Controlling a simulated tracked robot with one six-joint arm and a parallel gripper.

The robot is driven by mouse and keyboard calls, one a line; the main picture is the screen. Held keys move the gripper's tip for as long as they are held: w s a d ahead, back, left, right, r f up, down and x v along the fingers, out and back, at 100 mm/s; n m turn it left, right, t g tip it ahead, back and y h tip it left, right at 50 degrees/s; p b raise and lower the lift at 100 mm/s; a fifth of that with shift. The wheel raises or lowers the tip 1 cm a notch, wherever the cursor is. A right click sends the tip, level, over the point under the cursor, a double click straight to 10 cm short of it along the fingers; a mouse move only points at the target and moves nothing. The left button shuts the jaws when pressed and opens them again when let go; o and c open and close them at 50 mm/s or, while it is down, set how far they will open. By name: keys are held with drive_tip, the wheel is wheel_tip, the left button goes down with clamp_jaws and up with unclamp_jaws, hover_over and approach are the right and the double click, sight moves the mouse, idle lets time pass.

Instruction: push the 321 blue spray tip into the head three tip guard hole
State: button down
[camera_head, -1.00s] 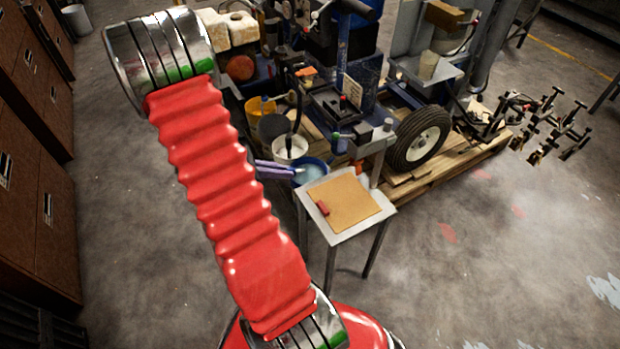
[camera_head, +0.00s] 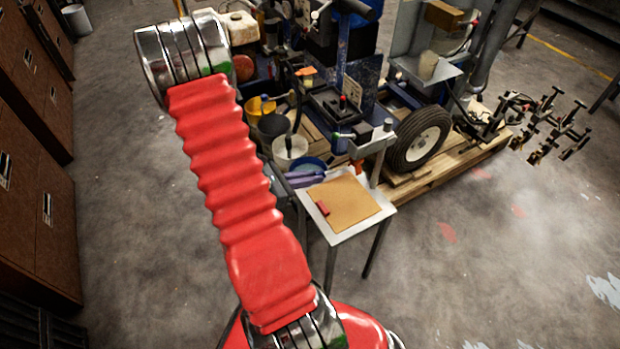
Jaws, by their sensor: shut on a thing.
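My gripper (camera_head: 325,175) shows as a pair of purple fingers behind my red-sleeved arm, pointing right. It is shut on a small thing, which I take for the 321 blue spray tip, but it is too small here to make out. The fingertips are at the left of a small orange part (camera_head: 355,168), apart from it in the picture. That part hangs under a grey metal head assembly (camera_head: 366,139) on the striper and may be a tip guard. I cannot tell which head is number three, and no guard hole can be made out.
The striper's wheel (camera_head: 421,141) and wooden pallet (camera_head: 470,154) are at the right.

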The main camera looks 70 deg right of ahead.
sight(321, 172)
drive_tip(key=shift+s+d, duration=1.8)
drive_tip(key=shift+d, duration=0.25)
drive_tip(key=shift+s+d+r, duration=0.1)
drive_tip(key=shift+s+d, duration=1.3)
drive_tip(key=shift+d, duration=0.15)
idle(2.3)
drive_tip(key=c, duration=1.5)
unclamp_jaws()
drive_tip(key=shift+v, duration=3.5)
